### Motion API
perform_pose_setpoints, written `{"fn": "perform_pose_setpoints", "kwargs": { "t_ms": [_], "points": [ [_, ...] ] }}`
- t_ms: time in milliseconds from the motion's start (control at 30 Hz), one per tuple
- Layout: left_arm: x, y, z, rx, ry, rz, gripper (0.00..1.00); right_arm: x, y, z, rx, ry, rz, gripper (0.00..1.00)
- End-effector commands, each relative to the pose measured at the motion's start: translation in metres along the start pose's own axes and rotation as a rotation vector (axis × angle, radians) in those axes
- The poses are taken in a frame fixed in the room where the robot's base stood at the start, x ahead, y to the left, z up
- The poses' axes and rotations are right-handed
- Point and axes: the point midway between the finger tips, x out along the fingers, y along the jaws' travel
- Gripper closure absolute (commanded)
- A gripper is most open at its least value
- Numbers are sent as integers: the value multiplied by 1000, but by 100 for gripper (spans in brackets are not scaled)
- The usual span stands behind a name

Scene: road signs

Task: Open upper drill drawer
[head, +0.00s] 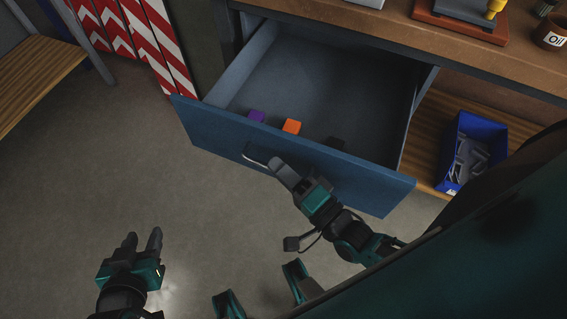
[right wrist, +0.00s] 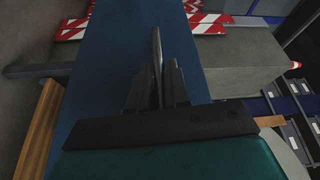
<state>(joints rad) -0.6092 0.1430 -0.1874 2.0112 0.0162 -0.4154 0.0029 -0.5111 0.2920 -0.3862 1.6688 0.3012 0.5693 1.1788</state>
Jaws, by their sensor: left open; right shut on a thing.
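The blue drawer (head: 300,160) under the workbench is pulled well out, and its inside shows in the head view. A thin metal handle (head: 256,157) is on its front. My right gripper (head: 279,168) is shut on the handle at its right part. In the right wrist view the handle (right wrist: 156,50) stands between the fingers of the right gripper (right wrist: 157,85), against the blue drawer front (right wrist: 100,70). My left gripper (head: 143,240) is open and empty above the floor at the lower left, away from the drawer.
Inside the drawer are a purple block (head: 256,116), an orange block (head: 291,126) and a dark block (head: 335,144). A blue bin (head: 459,135) with grey parts stands on the lower shelf at right. Red-white striped boards (head: 150,40) lean behind.

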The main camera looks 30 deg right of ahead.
Motion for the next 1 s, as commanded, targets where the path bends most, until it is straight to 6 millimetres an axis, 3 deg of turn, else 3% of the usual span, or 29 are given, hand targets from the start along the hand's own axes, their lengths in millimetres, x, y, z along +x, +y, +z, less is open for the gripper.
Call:
{"fn": "perform_pose_setpoints", "kwargs": {
  "t_ms": [233, 267, 467, 1000],
  "points": [
    [0, 1, 0, 5, -1, 3, 57, 0, 0, 0, 1, 0, 0, 100],
    [0, 1, 0, 5, -1, 4, 57, 0, 0, 0, 1, 0, 0, 80],
    [0, 2, 0, 6, 0, 5, 57, 0, 0, 0, 1, 0, 0, 62],
    [0, 2, -2, 6, 4, 6, 57, 2, 0, 1, 1, -1, 0, 62]
  ]
}}
